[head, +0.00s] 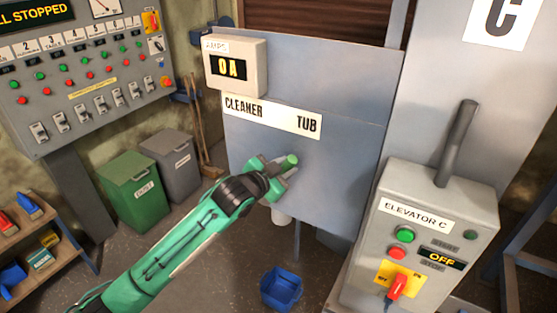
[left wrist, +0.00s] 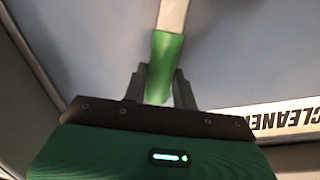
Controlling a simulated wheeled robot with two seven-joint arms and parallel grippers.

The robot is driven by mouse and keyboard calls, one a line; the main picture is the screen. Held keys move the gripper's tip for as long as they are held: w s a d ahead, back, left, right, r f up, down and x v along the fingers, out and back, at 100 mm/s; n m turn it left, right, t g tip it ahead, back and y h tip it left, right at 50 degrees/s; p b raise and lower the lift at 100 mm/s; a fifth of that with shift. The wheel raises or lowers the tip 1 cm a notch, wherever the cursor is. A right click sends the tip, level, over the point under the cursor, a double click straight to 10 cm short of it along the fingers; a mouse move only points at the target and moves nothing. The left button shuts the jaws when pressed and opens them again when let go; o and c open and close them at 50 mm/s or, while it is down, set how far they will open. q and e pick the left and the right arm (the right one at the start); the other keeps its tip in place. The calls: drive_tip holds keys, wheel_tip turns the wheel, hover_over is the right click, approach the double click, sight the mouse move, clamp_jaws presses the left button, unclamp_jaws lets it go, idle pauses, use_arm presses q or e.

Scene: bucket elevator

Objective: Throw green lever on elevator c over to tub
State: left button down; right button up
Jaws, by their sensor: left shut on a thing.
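The green lever's grip (head: 290,161) shows at the front of the grey-blue panel, below the sign (head: 272,115) that reads CLEANER at left and TUB at right. It lies below the gap between the words, nearer TUB. My left gripper (head: 280,171) is shut on the green grip. In the left wrist view the green grip (left wrist: 166,55) runs between my left gripper's fingers (left wrist: 159,86), with a pale shaft beyond it. The shaft's pivot is hidden in the head view. My right gripper is in neither view.
The elevator C control box (head: 425,225) stands at right with buttons, an OFF display and a red switch. An amps meter reading 0 A (head: 236,65) is above the sign. A blue bucket (head: 282,288) is on the floor. Green (head: 134,188) and grey (head: 172,165) bins stand left.

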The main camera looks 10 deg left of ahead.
use_arm(q)
drive_tip(key=shift+s+d+f, duration=0.15)
drive_tip(key=shift+d, duration=0.25)
drive_tip(key=shift+s+d+f+m, duration=0.2)
drive_tip(key=shift+d+f+m, duration=0.15)
drive_tip(key=shift+d+m, duration=0.15)
drive_tip(key=shift+f, duration=0.1)
drive_tip(key=c, duration=1.1)
unclamp_jaws()
drive_tip(key=shift+d, duration=0.1)
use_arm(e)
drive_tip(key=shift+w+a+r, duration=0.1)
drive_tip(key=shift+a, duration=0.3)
